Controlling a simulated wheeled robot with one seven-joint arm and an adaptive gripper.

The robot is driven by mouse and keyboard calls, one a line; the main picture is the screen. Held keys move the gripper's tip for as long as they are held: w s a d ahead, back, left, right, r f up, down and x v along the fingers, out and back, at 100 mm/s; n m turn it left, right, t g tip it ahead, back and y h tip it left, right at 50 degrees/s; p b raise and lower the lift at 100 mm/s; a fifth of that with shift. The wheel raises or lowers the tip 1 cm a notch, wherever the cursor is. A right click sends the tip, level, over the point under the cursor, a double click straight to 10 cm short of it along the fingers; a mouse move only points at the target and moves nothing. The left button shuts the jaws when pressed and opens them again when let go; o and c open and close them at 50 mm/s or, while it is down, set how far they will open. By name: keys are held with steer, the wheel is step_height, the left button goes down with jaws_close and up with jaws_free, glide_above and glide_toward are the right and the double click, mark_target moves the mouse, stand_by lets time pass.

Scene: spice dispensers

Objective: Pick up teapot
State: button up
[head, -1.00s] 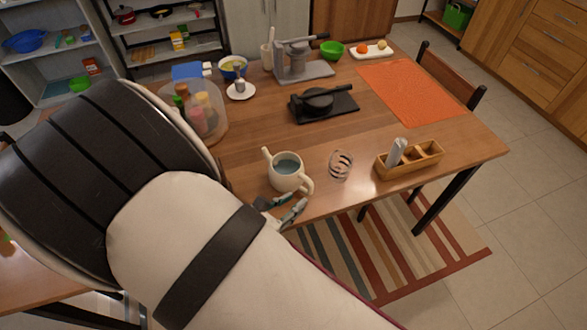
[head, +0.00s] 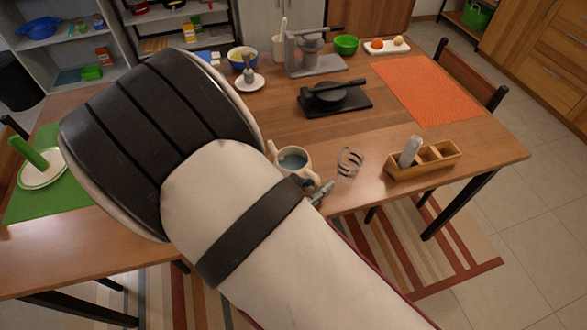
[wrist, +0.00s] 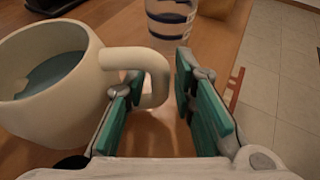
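The teapot (head: 293,161) is a cream pot with a spout, a loop handle and blue-grey liquid inside. It stands upright near the table's front edge in the head view, partly hidden by my arm. In the wrist view the teapot (wrist: 55,85) fills the left side, and its handle (wrist: 150,75) reaches in between my fingers. My gripper (wrist: 160,100) is open, with the left teal finger beside or inside the handle loop and the right finger apart from it. My gripper (head: 320,192) also shows just right of the teapot in the head view.
A wooden caddy (head: 435,168) with a grey cylinder stands farther right. A black press (head: 330,95) is behind. An orange mat (head: 430,90) lies at the right. The wood between is clear.

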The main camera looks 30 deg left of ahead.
jaws_close()
steer(key=shift+r, duration=0.2)
